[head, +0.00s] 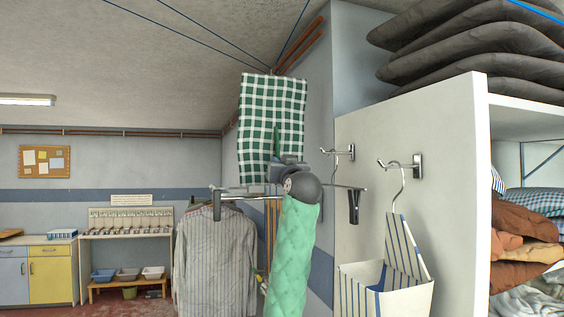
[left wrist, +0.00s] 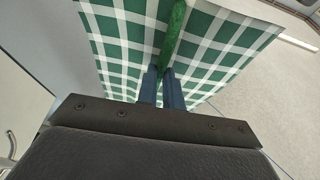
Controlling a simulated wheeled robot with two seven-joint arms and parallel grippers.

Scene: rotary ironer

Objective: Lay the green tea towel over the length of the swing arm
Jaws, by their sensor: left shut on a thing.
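The green and white checked tea towel (head: 272,112) is held up in front of the far wall and hangs clear. My left gripper (head: 278,160) is at its lower part, shut on a gathered fold. In the left wrist view the towel (left wrist: 118,38) spreads beyond the fingers (left wrist: 161,80), with a darker green fold between them. A thin horizontal metal bar (head: 240,190) shows behind my wrist, lower than the towel. I cannot tell for certain whether it is the swing arm; its middle is hidden. My right gripper is not in view.
A white panel (head: 440,150) on the right carries chrome hooks (head: 417,166), a clip hanger (head: 354,205) and a striped bag (head: 385,285). Dark cushions (head: 470,45) lie on the shelf above. A striped shirt (head: 215,255) hangs behind, left of my wrist. The upper left is open.

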